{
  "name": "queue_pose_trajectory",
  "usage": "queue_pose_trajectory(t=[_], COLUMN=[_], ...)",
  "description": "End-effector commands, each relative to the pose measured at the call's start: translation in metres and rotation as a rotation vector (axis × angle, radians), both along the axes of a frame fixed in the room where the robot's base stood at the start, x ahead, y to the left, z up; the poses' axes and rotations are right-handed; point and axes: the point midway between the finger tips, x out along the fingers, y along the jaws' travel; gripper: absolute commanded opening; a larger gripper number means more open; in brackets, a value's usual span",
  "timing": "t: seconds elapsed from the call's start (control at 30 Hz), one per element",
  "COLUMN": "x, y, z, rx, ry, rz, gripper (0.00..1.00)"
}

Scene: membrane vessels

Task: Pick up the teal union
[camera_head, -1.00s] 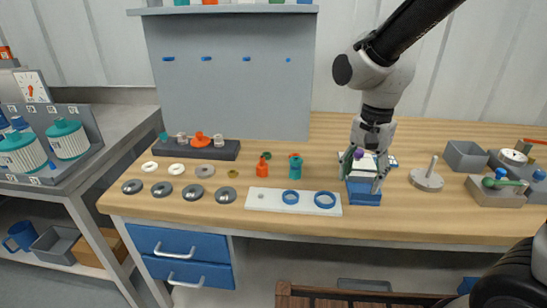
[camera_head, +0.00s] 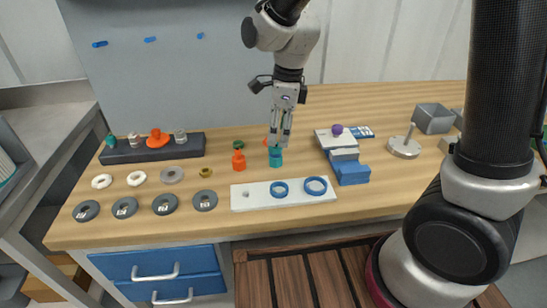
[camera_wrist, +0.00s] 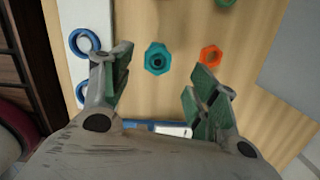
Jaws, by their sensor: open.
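The teal union (camera_head: 275,157) stands on the wooden table, behind the white plate with blue rings. In the wrist view the teal union (camera_wrist: 157,58) shows from above, with a hexagonal outline and a round opening. My gripper (camera_head: 279,142) is above it in the head view and hides part of its top. In the wrist view my gripper (camera_wrist: 155,78) is open and empty, with green pads on its fingers. The union lies ahead of the gap between the fingers, closer to the left finger. No contact shows.
An orange fitting (camera_wrist: 210,58) lies close to the right finger. The white plate (camera_head: 253,200) lies in front, and a blue block (camera_head: 352,174) stands to the right. A dark rack (camera_head: 185,147) with fittings is further left.

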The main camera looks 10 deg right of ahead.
Motion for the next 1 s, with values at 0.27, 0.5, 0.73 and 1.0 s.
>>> queue_pose_trajectory(t=[0.27,0.5,0.73,1.0], x=[-0.001,-0.002,-0.001,-0.001], y=[0.003,0.008,0.009,0.009], z=[-0.033,-0.069,-0.075,-0.075], rx=[-0.002,-0.003,-0.001,-0.001], ry=[0.005,0.005,0.001,0.001], rz=[-0.011,-0.011,-0.010,-0.009], gripper=[0.60,0.60,0.60,0.25])
